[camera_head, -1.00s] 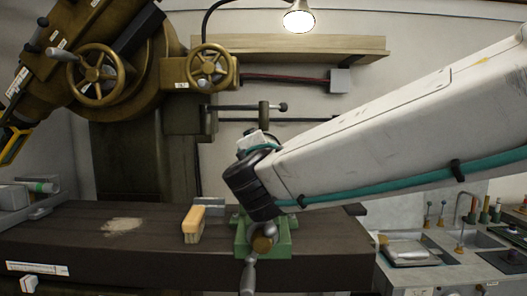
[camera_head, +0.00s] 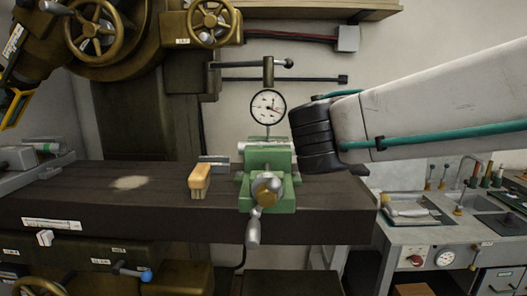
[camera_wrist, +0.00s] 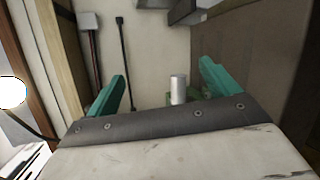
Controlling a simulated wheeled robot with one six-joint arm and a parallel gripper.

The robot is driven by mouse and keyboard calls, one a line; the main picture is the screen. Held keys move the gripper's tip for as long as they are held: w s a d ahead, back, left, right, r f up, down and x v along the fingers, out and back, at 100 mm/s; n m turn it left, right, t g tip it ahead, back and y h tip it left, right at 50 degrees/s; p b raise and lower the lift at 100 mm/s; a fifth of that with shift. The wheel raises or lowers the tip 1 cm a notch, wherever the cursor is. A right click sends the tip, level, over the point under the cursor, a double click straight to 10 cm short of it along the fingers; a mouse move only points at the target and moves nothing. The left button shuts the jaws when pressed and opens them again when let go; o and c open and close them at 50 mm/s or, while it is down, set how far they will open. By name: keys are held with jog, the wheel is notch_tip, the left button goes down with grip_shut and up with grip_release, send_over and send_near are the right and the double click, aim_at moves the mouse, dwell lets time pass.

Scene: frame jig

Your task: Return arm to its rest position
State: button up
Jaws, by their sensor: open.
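My arm (camera_head: 430,110) reaches in from the right in the head view. Its black wrist joint (camera_head: 316,136) is just right of and above the green vise (camera_head: 268,182) on the bench. My gripper's fingers do not show in the head view. In the wrist view my gripper (camera_wrist: 162,72) has its two teal fingers wide apart and nothing held between them. A silver cylinder (camera_wrist: 178,89) with a bit of green beside it shows beyond the gap, partly hidden by the gripper body.
A round dial gauge (camera_head: 267,107) stands upright behind the vise. A wooden-handled brush (camera_head: 199,180) stands on the dark bench (camera_head: 95,200) left of it. A machine with brass handwheels (camera_head: 93,30) is at upper left. A sink counter (camera_head: 440,222) is at right.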

jog(key=s+d+f+m+g+h, duration=0.1)
jog(key=s+d+f+m+g, duration=0.3)
jog(key=s+d, duration=0.25)
jog(key=s+d+f+m+g, duration=0.4)
jog(key=s+d+f+m, duration=0.1)
jog(key=d, duration=0.3)
jog(key=s+a+f+m+g+y, duration=0.1)
jog(key=s+f+m+g+y, duration=0.1)
jog(key=s, duration=0.5)
jog(key=s+a+f+m+g+y, duration=0.1)
jog(key=s+f+m+g+y, duration=0.2)
jog(key=s+f+m+y, duration=0.1)
jog(key=s+f+m, duration=0.1)
jog(key=s+f, duration=0.1)
jog(key=s, duration=0.1)
jog(key=shift+s+a+f+y, duration=0.3)
jog(key=shift+s+a+y, duration=0.05)
jog(key=shift+s+y, duration=0.05)
